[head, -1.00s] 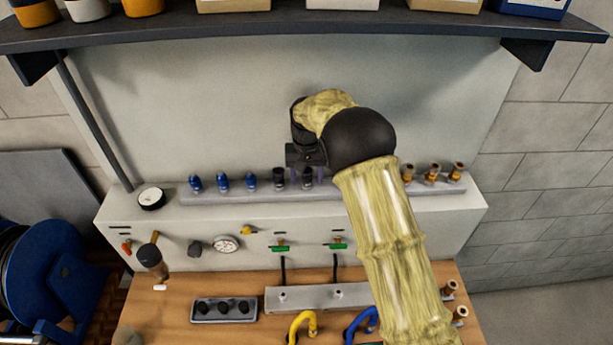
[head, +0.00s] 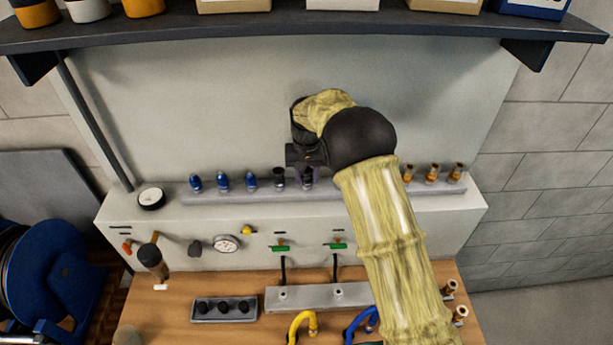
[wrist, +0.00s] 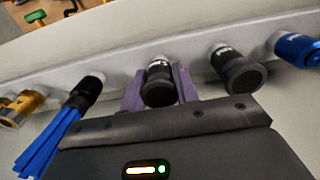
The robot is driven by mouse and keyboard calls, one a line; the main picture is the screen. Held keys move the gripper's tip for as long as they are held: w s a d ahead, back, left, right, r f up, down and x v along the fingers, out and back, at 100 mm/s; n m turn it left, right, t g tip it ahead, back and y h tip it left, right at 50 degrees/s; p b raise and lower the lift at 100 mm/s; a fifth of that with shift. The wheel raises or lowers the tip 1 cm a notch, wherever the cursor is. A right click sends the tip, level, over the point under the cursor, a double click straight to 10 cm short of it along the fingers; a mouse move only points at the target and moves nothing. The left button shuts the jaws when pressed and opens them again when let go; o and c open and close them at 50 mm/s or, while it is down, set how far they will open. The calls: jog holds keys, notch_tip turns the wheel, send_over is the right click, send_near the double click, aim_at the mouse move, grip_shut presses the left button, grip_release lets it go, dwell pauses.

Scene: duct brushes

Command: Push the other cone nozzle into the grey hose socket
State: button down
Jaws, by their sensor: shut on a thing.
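My gripper (head: 307,174) is at the rail on top of the bench's back ledge. Its two purple fingers are shut on a black nozzle (wrist: 160,84), which still sits in the rail. The fingers are on either side of it in the wrist view (wrist: 159,88). A second black nozzle (head: 280,178) stands beside it and also shows in the wrist view (wrist: 241,71). I cannot tell which hose socket is the grey one. My arm hides part of the rail and bench.
Several blue nozzles (head: 223,181) and brass fittings (head: 432,173) share the rail (head: 240,197). A blue-bristled brush (wrist: 52,138) is close to my gripper. Yellow (head: 301,322) and blue (head: 360,322) hoses lie in front. A shelf (head: 300,32) hangs above.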

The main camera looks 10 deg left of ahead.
aim_at(307, 170)
jog(key=shift+r+p, duration=0.7)
jog(key=shift+r, duration=0.4)
jog(key=shift+r, duration=0.1)
jog(key=shift+r+p, duration=1.35)
jog(key=shift+r, duration=0.5)
